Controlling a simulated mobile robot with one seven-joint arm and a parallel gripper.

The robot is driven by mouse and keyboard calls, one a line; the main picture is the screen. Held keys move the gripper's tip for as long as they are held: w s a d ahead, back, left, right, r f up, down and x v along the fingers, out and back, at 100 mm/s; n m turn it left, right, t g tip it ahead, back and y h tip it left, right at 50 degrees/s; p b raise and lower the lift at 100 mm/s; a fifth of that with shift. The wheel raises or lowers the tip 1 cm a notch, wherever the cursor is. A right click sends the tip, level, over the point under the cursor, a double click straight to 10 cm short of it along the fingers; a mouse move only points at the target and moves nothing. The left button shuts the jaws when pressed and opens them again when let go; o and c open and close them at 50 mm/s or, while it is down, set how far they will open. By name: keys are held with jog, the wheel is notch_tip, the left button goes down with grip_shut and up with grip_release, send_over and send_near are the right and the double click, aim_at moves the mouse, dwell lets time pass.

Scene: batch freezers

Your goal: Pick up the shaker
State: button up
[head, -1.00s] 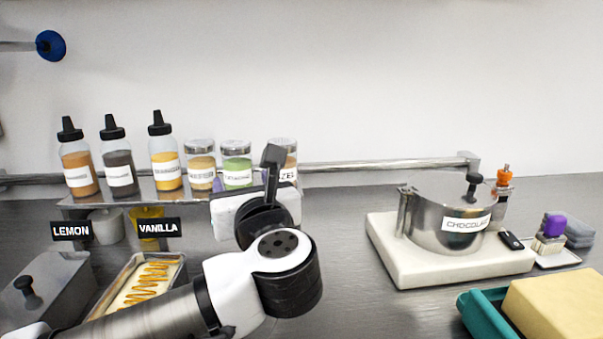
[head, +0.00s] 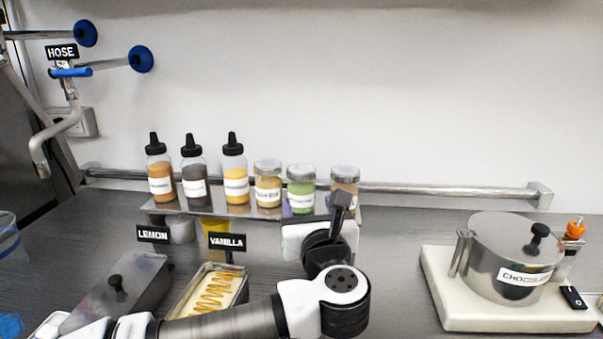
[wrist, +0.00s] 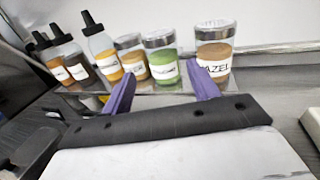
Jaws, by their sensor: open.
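Three clear shaker jars with metal lids stand upright in a row on a raised metal shelf (head: 165,207). They are a tan one (head: 268,183), a green one (head: 301,187) and a brown one (head: 344,186), whose label reads HAZEL in part in the wrist view (wrist: 213,52). The green jar (wrist: 163,62) and tan jar (wrist: 132,55) also show there. My gripper (wrist: 162,90) is open and empty, its two purple fingers spread in front of the green and brown jars. In the head view my wrist mostly hides the gripper and covers the lower brown jar.
Several black-capped squeeze bottles (head: 194,180) stand left of the jars. Below are LEMON and VANILLA signs, a lidded metal bin (head: 115,290) and an open tray (head: 213,292). A CHOCOLATE pot (head: 505,262) stands on a white base at right. Bare counter lies between.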

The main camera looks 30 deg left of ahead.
aim_at(303, 183)
jog(key=p+x, duration=0.1)
jog(key=x, duration=0.3)
jog(key=shift+w+a+p, duration=0.15)
jog(key=shift+w+p, duration=0.1)
jog(key=shift+p, duration=0.15)
jog(key=p+x, duration=0.1)
jog(key=x, duration=0.1)
jog(key=p+x, duration=0.1)
jog(key=x, duration=0.1)
jog(key=shift+w+r, duration=0.15)
jog(key=shift+r, duration=0.25)
jog(key=shift+w+a+f, duration=0.1)
jog(key=shift+w+a, duration=0.3)
jog(key=c, duration=0.6)
